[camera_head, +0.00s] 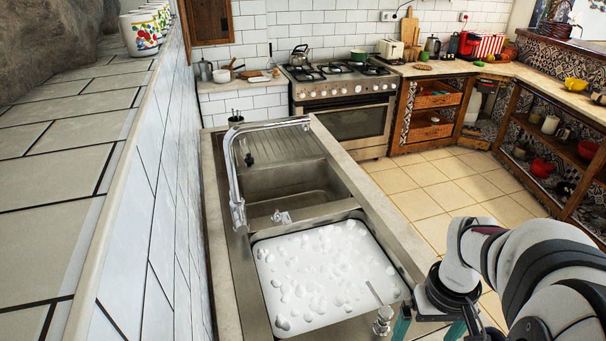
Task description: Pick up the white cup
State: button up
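A plain white cup (550,124) stands on the upper level of the open shelving at the right, far from my gripper. Several white cups with painted fruit (140,34) stand in a row on the tiled ledge at the upper left. Which one the task means, I cannot tell. My gripper (430,330) is at the bottom edge, right of the sink. Its teal fingers look spread apart, with nothing visible between them. Their tips are partly cut off by the frame.
A sink (290,190) with a tall curved tap (236,170) fills the middle; its near basin holds white foam. The open shelving (565,147) also holds red bowls and a dark jug. A stove (340,82) stands at the back. Tiled floor (425,185) is clear between the counters.

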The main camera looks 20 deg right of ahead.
jog(key=f, duration=1)
jog(key=s+f, duration=0.1)
jog(key=f, duration=0.5)
jog(key=shift+d, duration=0.4)
jog(key=shift+r, duration=0.1)
jog(key=c, duration=1.4)
